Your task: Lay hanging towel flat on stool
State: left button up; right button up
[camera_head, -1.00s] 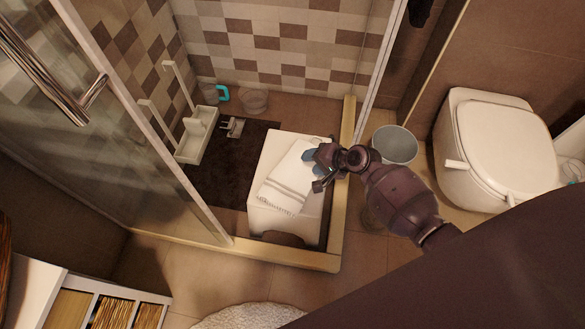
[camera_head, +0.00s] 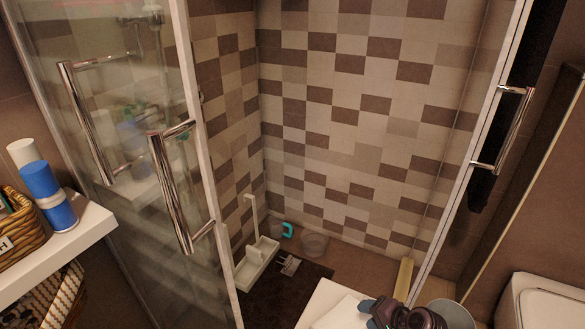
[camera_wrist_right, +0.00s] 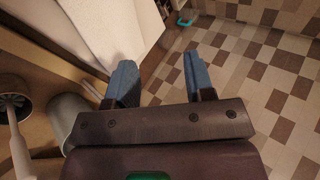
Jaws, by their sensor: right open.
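The white stool (camera_head: 318,303) stands at the bottom edge of the head view, inside the shower, mostly cut off. The white towel (camera_head: 342,314) lies on its top, and only its far part shows. My right gripper (camera_head: 372,312) is at the towel's right side in the head view. In the right wrist view my right gripper (camera_wrist_right: 158,65) has its two blue fingers apart with nothing between them. A white surface fills the upper left there, beside the left finger; I cannot tell towel from stool exactly. My left gripper is out of view.
A grey bucket (camera_head: 452,314) stands right of my right gripper; it also shows in the right wrist view (camera_wrist_right: 68,122). Glass shower doors with metal handles (camera_head: 178,190) flank the opening. A white caddy (camera_head: 256,262) and a clear tub (camera_head: 314,246) sit on the shower floor.

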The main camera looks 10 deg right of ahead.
notch_tip(320, 180, up, 7)
jog(key=w+n+t+h, duration=0.2)
jog(key=n+t, duration=0.1)
jog(key=n, duration=0.4)
jog(key=s+r+n+t+h+p, duration=0.2)
jog(key=s+r+n+p, duration=0.2)
jog(key=s+r, duration=0.35)
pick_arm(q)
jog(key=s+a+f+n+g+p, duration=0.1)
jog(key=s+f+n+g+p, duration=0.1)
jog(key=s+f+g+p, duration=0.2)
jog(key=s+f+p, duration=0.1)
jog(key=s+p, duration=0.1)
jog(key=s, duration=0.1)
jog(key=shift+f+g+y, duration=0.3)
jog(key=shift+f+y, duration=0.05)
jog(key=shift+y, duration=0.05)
pick_arm(e)
jog(key=s+r+g+h, duration=0.1)
jog(key=s, duration=1.2)
jog(key=s+d+r+h, duration=0.1)
jog(key=s+r, duration=0.1)
jog(key=s, duration=1.1)
jog(key=shift+d+n+g, duration=0.3)
jog(key=shift+g, duration=0.1)
